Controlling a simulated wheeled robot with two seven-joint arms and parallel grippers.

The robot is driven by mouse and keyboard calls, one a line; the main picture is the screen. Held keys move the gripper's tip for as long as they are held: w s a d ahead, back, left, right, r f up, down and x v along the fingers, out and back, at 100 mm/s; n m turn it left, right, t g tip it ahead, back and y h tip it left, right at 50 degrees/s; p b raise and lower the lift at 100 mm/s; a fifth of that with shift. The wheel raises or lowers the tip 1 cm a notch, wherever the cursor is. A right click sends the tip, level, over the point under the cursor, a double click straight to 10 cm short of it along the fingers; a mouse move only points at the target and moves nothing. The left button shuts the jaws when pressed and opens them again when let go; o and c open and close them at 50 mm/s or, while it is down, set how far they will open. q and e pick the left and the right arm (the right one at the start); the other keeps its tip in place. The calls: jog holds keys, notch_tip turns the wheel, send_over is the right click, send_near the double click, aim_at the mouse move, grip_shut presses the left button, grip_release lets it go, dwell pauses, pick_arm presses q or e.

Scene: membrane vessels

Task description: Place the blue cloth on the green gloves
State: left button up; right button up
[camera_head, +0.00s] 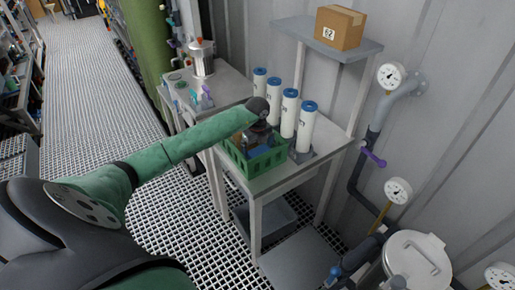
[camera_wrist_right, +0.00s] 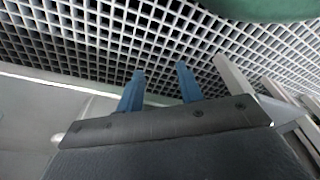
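My left arm reaches across to a green crate (camera_head: 262,163) on a grey metal table. My left gripper (camera_head: 261,136) points down into the crate. Its fingers are too small and hidden to tell whether they hold anything. I cannot pick out the blue cloth for certain; a small bluish patch shows inside the crate beside the gripper. I cannot make out the green gloves. In the right wrist view my right gripper (camera_wrist_right: 160,86) has its two blue fingers apart with nothing between them, with floor grating behind.
Several white cylinders with blue caps (camera_head: 289,113) stand close behind the crate. A cardboard box (camera_head: 338,28) sits on a shelf (camera_head: 291,27) above. A side table (camera_head: 228,88) holds a metal vessel (camera_head: 201,62). Gauges and pipes line the right wall. The grating floor at left is clear.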

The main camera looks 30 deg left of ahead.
aim_at(258, 150)
pick_arm(q)
jog(key=shift+r, duration=0.15)
pick_arm(e)
jog(key=shift+r, duration=0.1)
pick_arm(q)
jog(key=shift+r, duration=0.1)
notch_tip(258, 150, up, 12)
jog(key=b, duration=0.5)
pick_arm(e)
jog(key=w+a+r, duration=0.2)
jog(key=a+r, duration=0.1)
jog(key=r, duration=0.8)
jog(key=shift+w+a+g, duration=0.15)
jog(key=shift+w+g, duration=0.2)
jog(key=shift+g, duration=0.05)
pick_arm(q)
jog(key=shift+f, duration=0.2)
pick_arm(e)
jog(key=shift+r, duration=0.1)
